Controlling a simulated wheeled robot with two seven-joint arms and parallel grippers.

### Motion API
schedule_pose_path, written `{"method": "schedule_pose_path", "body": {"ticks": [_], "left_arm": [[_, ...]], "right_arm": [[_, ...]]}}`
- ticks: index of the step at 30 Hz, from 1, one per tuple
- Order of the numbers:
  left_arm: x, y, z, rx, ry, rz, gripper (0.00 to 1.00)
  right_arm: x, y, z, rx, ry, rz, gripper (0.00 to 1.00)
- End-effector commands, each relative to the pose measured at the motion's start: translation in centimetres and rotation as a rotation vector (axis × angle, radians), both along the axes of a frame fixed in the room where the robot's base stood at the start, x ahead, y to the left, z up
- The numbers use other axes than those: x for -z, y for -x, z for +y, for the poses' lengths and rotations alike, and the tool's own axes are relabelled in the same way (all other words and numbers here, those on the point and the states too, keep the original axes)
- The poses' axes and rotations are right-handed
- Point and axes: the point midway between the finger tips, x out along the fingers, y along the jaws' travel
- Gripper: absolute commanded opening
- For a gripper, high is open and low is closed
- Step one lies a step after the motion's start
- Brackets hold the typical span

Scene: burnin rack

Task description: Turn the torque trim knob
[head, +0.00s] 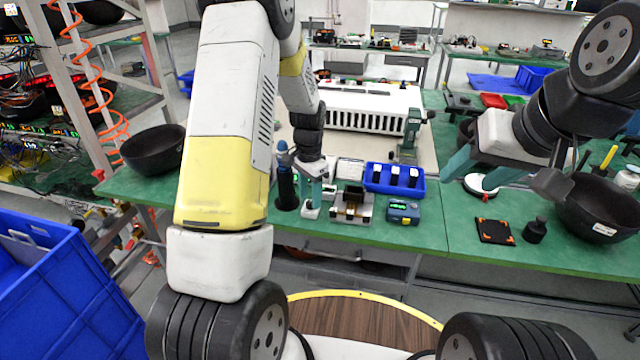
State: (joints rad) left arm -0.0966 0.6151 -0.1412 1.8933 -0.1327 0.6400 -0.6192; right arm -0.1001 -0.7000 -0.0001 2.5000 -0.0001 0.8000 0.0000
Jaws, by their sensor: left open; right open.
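I cannot clearly make out a torque trim knob. A small blue box with a green display (403,211) sits near the front edge of the green bench. A dark upright tool with a blue top (286,182) stands to its left, just left of my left gripper. My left gripper (312,204) points down at the bench with its teal fingers open, close beside the tool; what lies between the fingers is too small to tell. My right gripper (474,180) is open above the bench at the right, near a round white and dark item (481,186).
A metal fixture (352,207) and a blue bin with dark parts (394,167) stand beside the blue box. A white slotted unit (368,108) is behind. Black bowls stand at left (152,148) and right (598,207). A black pad (494,231) lies at right.

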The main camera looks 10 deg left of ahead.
Motion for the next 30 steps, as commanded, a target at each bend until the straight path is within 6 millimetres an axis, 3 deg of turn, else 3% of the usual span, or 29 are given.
{"method": "schedule_pose_path", "body": {"ticks": [4,13,20,30], "left_arm": [[1.27,0.04,0.02,0.000,-0.001,0.001,0.45],[1.50,0.01,0.01,0.000,0.001,-0.001,0.45],[1.48,0.01,-0.01,0.000,0.001,-0.001,0.00],[1.45,-0.01,-0.02,-0.030,0.000,-0.001,0.00]], "right_arm": [[0.00,0.00,0.00,0.000,0.000,0.000,0.53],[0.00,0.00,0.00,0.000,0.000,0.000,0.53],[0.00,0.00,0.00,0.000,0.000,0.000,0.53],[0.00,0.00,0.00,0.000,0.000,0.000,0.53]]}}
